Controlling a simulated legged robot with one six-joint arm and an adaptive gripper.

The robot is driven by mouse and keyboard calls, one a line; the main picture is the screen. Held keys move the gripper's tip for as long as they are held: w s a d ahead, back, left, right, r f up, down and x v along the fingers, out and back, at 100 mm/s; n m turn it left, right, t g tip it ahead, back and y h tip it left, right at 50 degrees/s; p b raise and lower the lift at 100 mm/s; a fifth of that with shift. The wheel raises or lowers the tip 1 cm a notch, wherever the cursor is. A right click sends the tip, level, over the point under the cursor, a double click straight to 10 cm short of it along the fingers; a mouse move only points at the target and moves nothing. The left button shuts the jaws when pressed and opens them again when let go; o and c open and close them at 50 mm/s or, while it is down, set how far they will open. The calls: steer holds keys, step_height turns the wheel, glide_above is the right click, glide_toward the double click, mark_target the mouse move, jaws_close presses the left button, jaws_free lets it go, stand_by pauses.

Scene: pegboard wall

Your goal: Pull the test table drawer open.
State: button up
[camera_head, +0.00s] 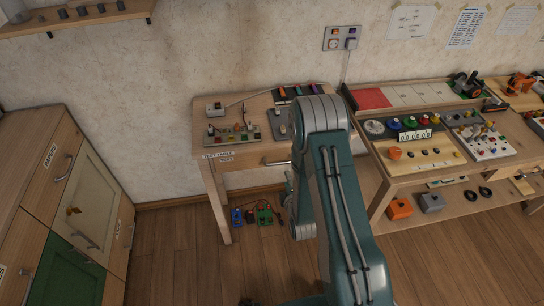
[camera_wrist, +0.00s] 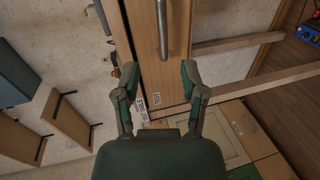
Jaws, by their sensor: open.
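The wooden test table (camera_head: 209,170) stands against the wall, left of my arm in the head view. Its drawer front (camera_head: 240,161) looks closed and carries a label; a metal handle (camera_head: 277,163) shows just left of my arm. In the wrist view, the drawer front (camera_wrist: 145,36) fills the upper middle, with the bar handle (camera_wrist: 161,28) running up to the top edge. My gripper (camera_wrist: 160,70) is open and empty, its fingers on either side of the handle's line. The handle's near end lies slightly beyond the fingertips. Contact is not visible. My arm hides the drawer's right part in the head view.
Small devices (camera_head: 235,134) sit on the tabletop. Coloured gadgets (camera_head: 263,214) lie on the floor below. A second workbench (camera_head: 375,175) with parts stands to the right. Cabinets (camera_head: 85,195) stand at the left, with free floor between them and the table.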

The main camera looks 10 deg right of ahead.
mark_target(281, 163)
steer(key=x, duration=1.1)
steer(key=shift+s+a+f, duration=0.1)
steer(key=shift+a+f, duration=0.05)
steer(key=shift+f, duration=0.1)
jaws_close()
